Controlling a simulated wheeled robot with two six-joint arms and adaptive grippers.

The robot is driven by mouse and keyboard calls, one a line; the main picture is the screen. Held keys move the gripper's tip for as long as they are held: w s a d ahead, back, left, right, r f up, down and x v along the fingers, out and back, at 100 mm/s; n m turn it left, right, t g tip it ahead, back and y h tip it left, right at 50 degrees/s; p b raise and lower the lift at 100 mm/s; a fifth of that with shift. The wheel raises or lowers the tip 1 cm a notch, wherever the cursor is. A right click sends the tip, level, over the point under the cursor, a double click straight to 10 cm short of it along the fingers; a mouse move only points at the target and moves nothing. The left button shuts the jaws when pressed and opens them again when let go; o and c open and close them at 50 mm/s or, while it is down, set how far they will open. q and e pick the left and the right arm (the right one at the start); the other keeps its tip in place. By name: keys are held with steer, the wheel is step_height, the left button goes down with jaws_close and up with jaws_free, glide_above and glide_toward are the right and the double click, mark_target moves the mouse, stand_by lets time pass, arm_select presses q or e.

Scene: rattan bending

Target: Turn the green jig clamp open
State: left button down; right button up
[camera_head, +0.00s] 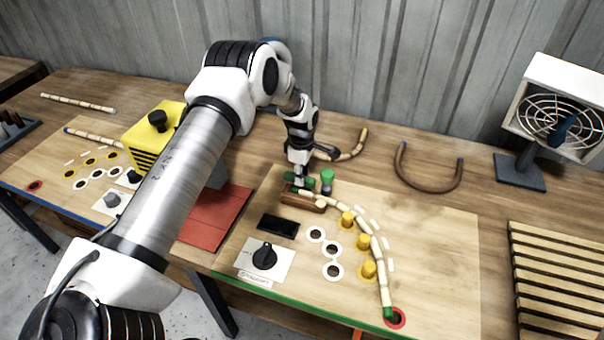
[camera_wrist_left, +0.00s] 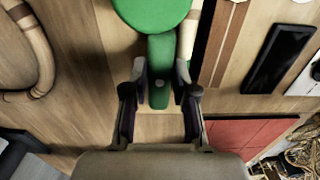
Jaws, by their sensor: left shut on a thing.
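The green jig clamp (camera_head: 327,177) stands at the back left of the right-hand wooden jig board (camera_head: 440,245). In the left wrist view its round green top (camera_wrist_left: 152,12) and green lever (camera_wrist_left: 160,62) show. My left gripper (camera_head: 297,181) points down at the clamp. In the wrist view its two fingers (camera_wrist_left: 160,88) are shut on the lever, one on each side. A pale jointed rattan rod (camera_head: 376,246) runs from beside the clamp in an arc along several yellow pegs (camera_head: 363,241). Its green-tipped end lies by a red ring (camera_head: 396,318). My right gripper is out of view.
A brown wooden block (camera_head: 303,200) sits just in front of the clamp. A black knob (camera_head: 264,256) and a dark panel (camera_head: 278,226) are nearby. Bent rattan pieces (camera_head: 430,188) lie behind. A fan (camera_head: 560,110) and slatted rack (camera_head: 560,285) stand right. A yellow machine (camera_head: 150,140) stands left.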

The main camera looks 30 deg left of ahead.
arm_select(q)
steer(key=shift+s+f+n, duration=0.2)
steer(key=shift+f+n, duration=0.05)
steer(key=shift+n, duration=0.05)
steer(key=c, duration=1.1)
jaws_free()
steer(key=shift+o, duration=0.9)
steer(key=shift+w+a, duration=0.15)
steer(key=shift+a, duration=0.1)
steer(key=shift+d+r, duration=0.1)
steer(key=shift+r, duration=0.4)
step_height(320, 180, up, 11)
